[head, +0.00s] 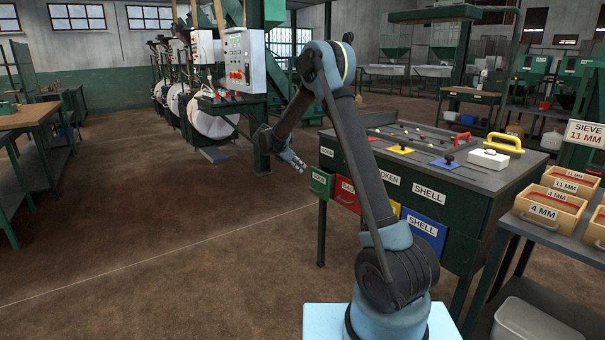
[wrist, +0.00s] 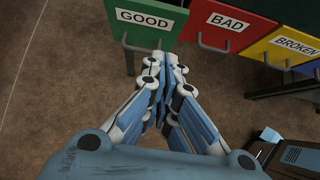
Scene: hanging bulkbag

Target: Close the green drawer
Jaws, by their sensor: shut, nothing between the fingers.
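The green drawer (head: 320,184) carries a white GOOD label and is at the left end of the drawer row under the sorting table. It also shows at the top of the wrist view (wrist: 172,18), with a dark bar handle (wrist: 143,44) below the label. How far it is pulled out is hard to tell. My gripper (head: 299,165) is just left of the drawer in the head view. In the wrist view my gripper (wrist: 165,62) is shut and empty, its tips pointing at the drawer front and overlapping the handle's right end. Contact cannot be told.
Red (head: 345,193), yellow (head: 395,208) and blue (head: 424,232) drawers sit to the right of the green one. A bench with sieve boxes (head: 549,205) stands at the right. The floor (head: 180,255) left of the drawers is clear.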

